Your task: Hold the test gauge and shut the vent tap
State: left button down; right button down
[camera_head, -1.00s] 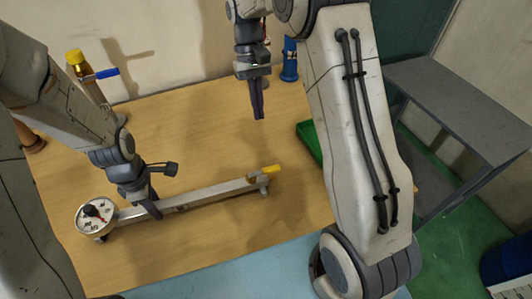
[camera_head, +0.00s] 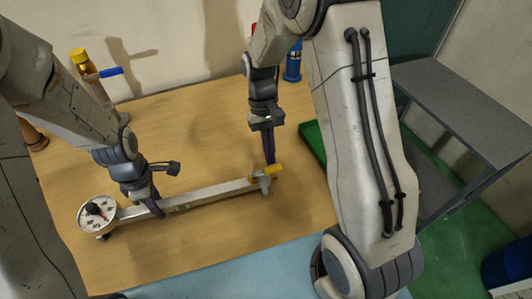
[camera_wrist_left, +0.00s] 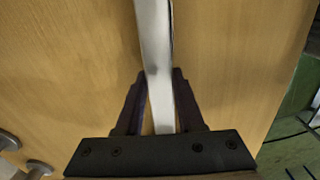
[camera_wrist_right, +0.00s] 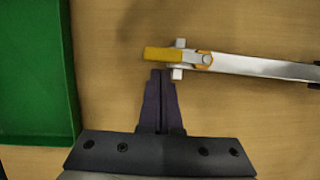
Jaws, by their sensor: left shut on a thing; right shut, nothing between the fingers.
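The test gauge has a round white dial (camera_head: 98,213) at the left end of a long metal tube (camera_head: 200,192). The vent tap with its yellow lever (camera_head: 273,170) is at the tube's right end; in the right wrist view the yellow lever (camera_wrist_right: 168,54) lies roughly in line with the tube. My left gripper (camera_head: 157,211) is shut on the tube near the dial; the left wrist view shows the tube between its fingers (camera_wrist_left: 160,100). My right gripper (camera_head: 270,160) is shut and empty, its fingertips (camera_wrist_right: 160,74) close beside the yellow lever. Whether they touch it is unclear.
A green tray (camera_head: 313,146) lies right of the tap, near the right gripper. A yellow-capped bottle (camera_head: 82,62) with a blue-handled part stands at the back left, and a blue object (camera_head: 293,64) at the back. The middle of the wooden table (camera_head: 190,130) is clear.

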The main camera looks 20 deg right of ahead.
jog(key=shift+s+d+m+y, duration=0.25)
jog(key=shift+s+m, duration=0.25)
jog(key=shift+m, duration=0.3)
dwell(0.4)
jog(key=shift+s+d+m+y, duration=0.2)
jog(key=shift+s+m+y, duration=0.5)
jog(key=shift+m, duration=0.7)
jog(key=s+m, duration=0.1)
jog(key=m, duration=0.1)
jog(key=s+m+t+y, duration=0.1)
jog(key=m, duration=0.1)
jog(key=shift+s+a+m, duration=0.1)
jog(key=shift+s+m, duration=0.2)
jog(key=shift+s, duration=0.1)
jog(key=shift+s+a+m+t+y, duration=0.2)
jog(key=shift+s+m+t+y, duration=0.25)
jog(key=shift+m, duration=0.35)
jog(key=shift+s+a, duration=0.1)
jog(key=shift+s, duration=0.15)
jog(key=shift+s+a, duration=0.65)
jog(key=shift+s, duration=0.15)
